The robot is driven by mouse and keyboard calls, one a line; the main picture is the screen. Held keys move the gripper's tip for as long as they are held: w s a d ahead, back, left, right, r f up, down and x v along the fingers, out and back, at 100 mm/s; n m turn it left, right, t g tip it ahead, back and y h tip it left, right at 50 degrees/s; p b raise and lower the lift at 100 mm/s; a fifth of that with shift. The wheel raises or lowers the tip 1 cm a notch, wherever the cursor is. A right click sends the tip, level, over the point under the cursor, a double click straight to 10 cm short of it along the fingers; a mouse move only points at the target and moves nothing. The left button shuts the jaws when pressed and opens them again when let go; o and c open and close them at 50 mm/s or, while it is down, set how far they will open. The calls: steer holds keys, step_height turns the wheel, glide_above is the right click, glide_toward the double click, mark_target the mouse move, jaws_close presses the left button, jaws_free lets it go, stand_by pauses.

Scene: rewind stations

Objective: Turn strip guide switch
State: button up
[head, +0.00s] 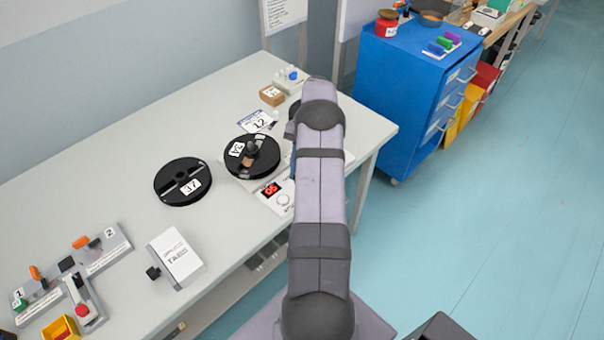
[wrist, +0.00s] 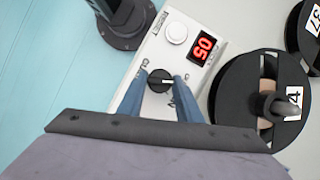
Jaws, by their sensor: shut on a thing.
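A white control box (wrist: 205,30) shows in the wrist view with a red display (wrist: 202,49) reading 05, upside down there, and a round white button (wrist: 177,33). A black rotary switch (wrist: 160,86) with a white pointer line sits lower on the same box, beside printed lettering. My gripper (wrist: 160,80) is shut on this black switch, one blue finger on each side. In the head view the box (head: 276,205) is partly visible beside my arm; my arm hides the switch and my fingertips.
A black reel (wrist: 233,86) stands right beside the box in the wrist view, with another reel (wrist: 308,25) farther right. A dark post base (wrist: 122,25) stands on the other side. In the head view a white block (head: 176,255) and a grey fixture (head: 107,252) lie left.

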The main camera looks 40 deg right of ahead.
steer(key=shift+n, duration=0.6)
steer(key=o, duration=1)
steer(key=b+v, duration=0.2)
steer(key=v, duration=0.3)
steer(key=shift+w, duration=0.15)
steer(key=shift+v, duration=1.15)
steer(key=shift+r, duration=0.1)
